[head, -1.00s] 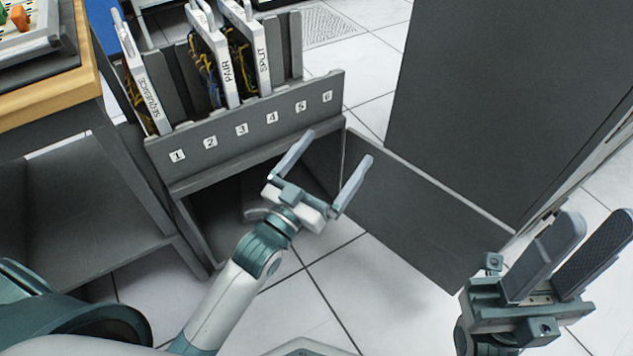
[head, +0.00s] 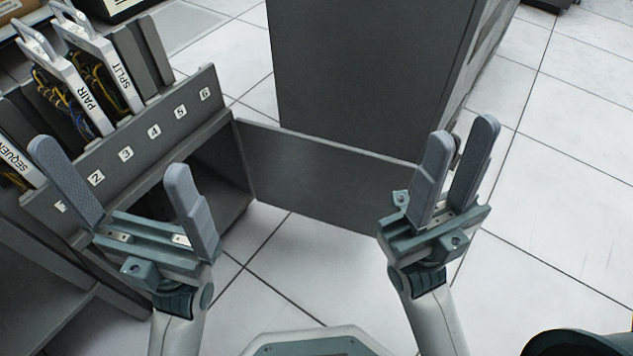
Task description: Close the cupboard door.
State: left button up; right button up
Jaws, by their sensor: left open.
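The dark grey cupboard door (head: 320,172) stands open, hinged at the right side of the low cupboard (head: 222,165) and reaching right toward my right gripper. The cupboard's dark opening shows below the numbered front strip, partly hidden by my left gripper. My left gripper (head: 118,178) is open and empty, in front of the numbered strip and the opening.
White plug boards marked PAIR (head: 78,92) and SPLIT (head: 112,62) stand upright in the cupboard's top rack. A tall grey cabinet (head: 365,75) stands just behind the door.

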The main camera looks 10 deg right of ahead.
aim_at(347, 187)
jog(key=l+u, duration=0.1)
jog(key=u, duration=0.35)
jog(key=l+u, duration=0.1)
jog(key=u, duration=0.35)
jog(key=l+u, duration=0.1)
jog(key=u, duration=0.35)
jog(key=l+u, duration=0.25)
jog(key=l, duration=0.15)
jog(key=k+l+u, duration=0.25)
jog(key=l+u, duration=0.3)
jog(key=l, duration=0.2)
jog(key=k+l+u, duration=0.25)
jog(key=k+l, duration=0.35)
jog(key=l, duration=0.25)
jog(key=k+l+u, duration=0.15)
jog(key=k+l, duration=0.15)
jog(key=l, duration=0.3)
jog(key=k+l, duration=0.35)
jog(key=l, duration=0.2)
jog(key=k+l+u, duration=0.1)
jog(key=k+l, duration=0.25)
jog(key=l, duration=0.15)
